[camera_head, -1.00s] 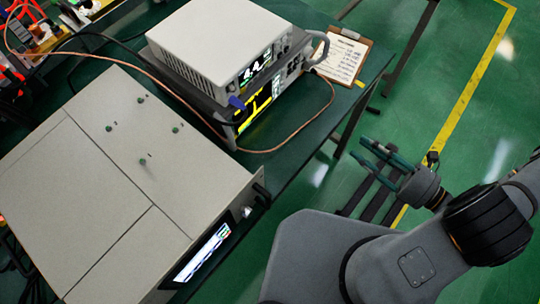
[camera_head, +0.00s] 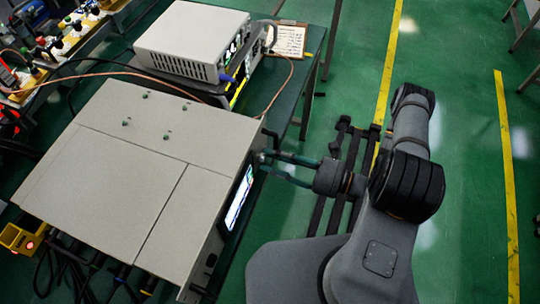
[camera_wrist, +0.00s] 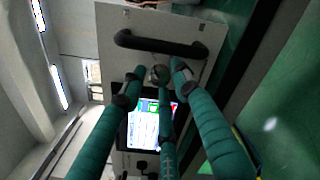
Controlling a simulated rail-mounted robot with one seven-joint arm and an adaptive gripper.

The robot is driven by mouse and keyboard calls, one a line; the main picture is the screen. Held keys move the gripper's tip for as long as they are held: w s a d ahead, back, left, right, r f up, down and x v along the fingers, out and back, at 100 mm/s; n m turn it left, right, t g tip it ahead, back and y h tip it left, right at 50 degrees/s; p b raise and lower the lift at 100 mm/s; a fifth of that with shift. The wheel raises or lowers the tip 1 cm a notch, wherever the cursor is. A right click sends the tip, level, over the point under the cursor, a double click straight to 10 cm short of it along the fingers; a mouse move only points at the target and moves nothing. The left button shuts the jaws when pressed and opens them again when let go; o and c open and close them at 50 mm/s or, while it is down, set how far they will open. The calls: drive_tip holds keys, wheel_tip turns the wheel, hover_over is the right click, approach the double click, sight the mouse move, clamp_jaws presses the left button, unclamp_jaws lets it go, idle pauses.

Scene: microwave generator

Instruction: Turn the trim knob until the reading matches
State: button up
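The large beige instrument (camera_head: 115,165) has its front panel facing right, with a lit screen (camera_head: 238,197). A small round silver knob (camera_wrist: 160,74) sits on that panel between the black handle (camera_wrist: 160,45) and the screen (camera_wrist: 150,128) in the wrist view. I take it for the trim knob. My gripper (camera_head: 266,160) is at the panel; its teal fingers (camera_wrist: 159,79) stand spread around the knob, with a gap on the left side. Whether any finger touches it I cannot tell. In the head view the fingers largely hide the knob. The screen readings are too small to read.
A smaller white instrument (camera_head: 192,40) sits on another unit behind, its display seen edge-on. A copper-coloured cable (camera_head: 120,75) runs across the back. A clipboard (camera_head: 287,40) lies at the table's far end. Green floor (camera_head: 455,150) is open at right.

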drive_tip(key=shift+w+a, duration=0.15)
drive_tip(key=shift+a, duration=0.3)
drive_tip(key=c, duration=0.7)
clamp_jaws()
